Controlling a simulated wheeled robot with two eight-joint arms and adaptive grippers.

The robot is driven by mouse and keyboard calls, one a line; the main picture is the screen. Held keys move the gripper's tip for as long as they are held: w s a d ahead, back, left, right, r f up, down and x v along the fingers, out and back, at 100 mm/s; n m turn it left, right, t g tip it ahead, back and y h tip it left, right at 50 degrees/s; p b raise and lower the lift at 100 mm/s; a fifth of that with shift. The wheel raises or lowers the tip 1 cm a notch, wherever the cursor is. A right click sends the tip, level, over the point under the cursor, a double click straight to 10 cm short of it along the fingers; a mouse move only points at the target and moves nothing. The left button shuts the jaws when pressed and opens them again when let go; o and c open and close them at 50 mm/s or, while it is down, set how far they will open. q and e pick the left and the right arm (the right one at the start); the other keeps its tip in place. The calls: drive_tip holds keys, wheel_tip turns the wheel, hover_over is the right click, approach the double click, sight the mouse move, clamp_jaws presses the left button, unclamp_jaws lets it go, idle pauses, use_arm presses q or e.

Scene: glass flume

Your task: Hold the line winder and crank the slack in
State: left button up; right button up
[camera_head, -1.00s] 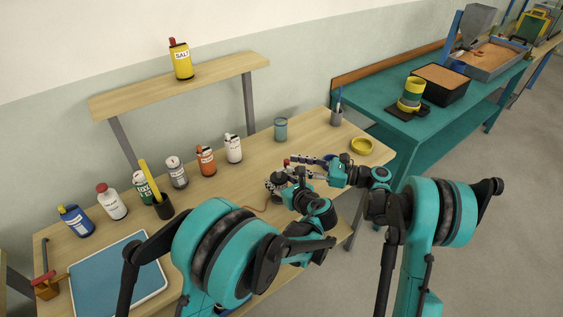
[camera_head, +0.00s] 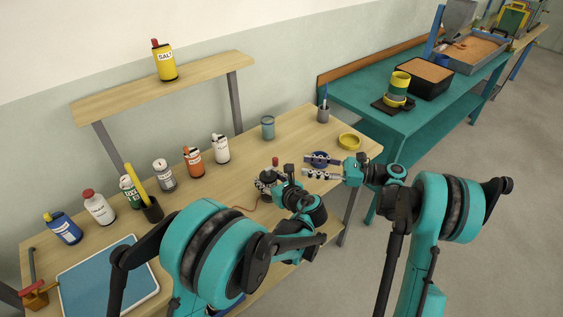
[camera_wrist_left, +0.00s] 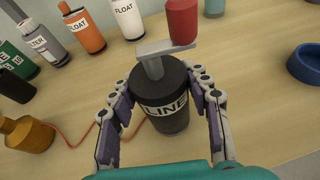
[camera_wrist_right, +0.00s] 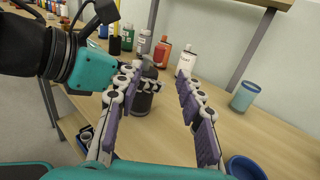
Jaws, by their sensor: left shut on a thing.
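The line winder is a dark cylinder labelled LINE (camera_wrist_left: 168,112), with a grey crank arm (camera_wrist_left: 165,47) and red knob (camera_wrist_left: 182,22) on top. It stands upright on the wooden table, also seen in the right wrist view (camera_wrist_right: 143,101). My left gripper (camera_wrist_left: 158,92) is shut around its body, a finger on each side. In the head view the left wrist partly hides the winder, while the red knob (camera_head: 275,161) shows above. My right gripper (camera_head: 306,165) is open and empty, right of the winder and apart from the knob. An orange line (camera_wrist_left: 84,138) lies loose on the table.
A brass-coloured piece (camera_wrist_left: 28,132) lies left of the winder. A blue dish (camera_wrist_left: 306,63) is right, close to my right gripper. Labelled bottles (camera_head: 193,162) line the back, with a teal cup (camera_head: 267,128) and yellow dish (camera_head: 349,142) further right. Bare table lies between.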

sight(275, 165)
drive_tip(key=x, duration=1.1)
drive_tip(key=shift+a, duration=0.4)
clamp_jaws()
